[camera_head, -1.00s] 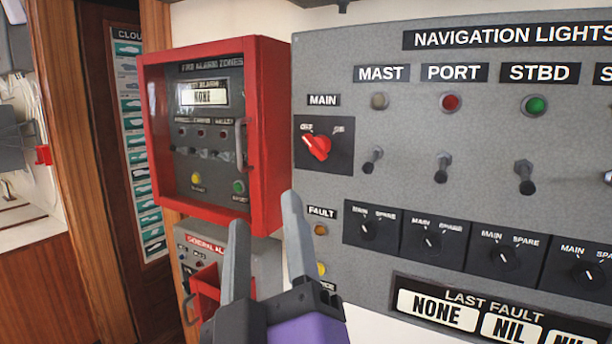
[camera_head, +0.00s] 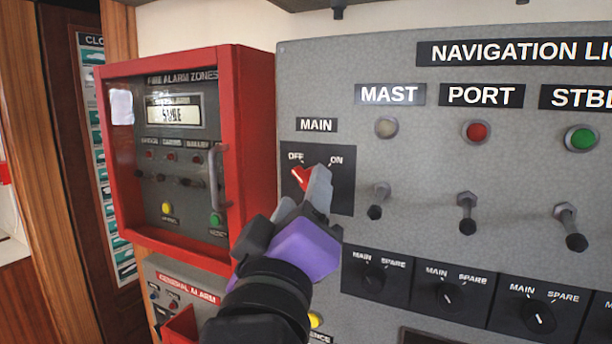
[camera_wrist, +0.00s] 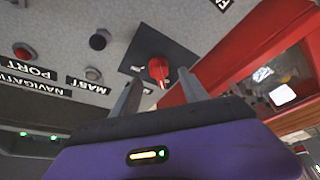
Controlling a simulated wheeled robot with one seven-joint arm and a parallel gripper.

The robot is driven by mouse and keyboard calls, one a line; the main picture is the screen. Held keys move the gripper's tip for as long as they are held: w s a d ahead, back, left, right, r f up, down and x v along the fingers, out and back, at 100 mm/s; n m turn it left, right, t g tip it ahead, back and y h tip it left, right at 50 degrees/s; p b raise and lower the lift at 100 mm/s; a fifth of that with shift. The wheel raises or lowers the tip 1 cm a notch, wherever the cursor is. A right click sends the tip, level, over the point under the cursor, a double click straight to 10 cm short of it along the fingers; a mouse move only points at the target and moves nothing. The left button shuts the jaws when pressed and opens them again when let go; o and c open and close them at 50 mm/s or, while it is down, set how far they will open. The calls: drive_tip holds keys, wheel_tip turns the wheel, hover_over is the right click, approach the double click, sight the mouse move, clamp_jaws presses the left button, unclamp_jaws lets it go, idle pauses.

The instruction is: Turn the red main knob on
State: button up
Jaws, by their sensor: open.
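The red main knob (camera_head: 301,177) sits on a black square plate (camera_head: 342,165) under the MAIN label, and its pointer is turned toward OFF. My gripper (camera_head: 319,180) is at the knob, and its fingers cover the knob's right and lower part in the head view. In the wrist view the knob (camera_wrist: 158,70) shows between the tips of my two open fingers (camera_wrist: 159,78), one on each side. A gap shows on either side of the knob there; I cannot tell whether a finger touches it.
A red fire alarm box (camera_head: 255,150) juts out just left of the knob. Toggle switches, such as the one under MAST (camera_head: 378,200), stick out to the right. Black selector knobs (camera_head: 373,275) line the panel (camera_head: 420,140) below.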

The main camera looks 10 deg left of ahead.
sight(306, 186)
drive_tip(key=shift+p+x, duration=0.35)
drive_tip(key=shift+x, duration=1.2)
drive_tip(key=shift+c, duration=0.2)
clamp_jaws()
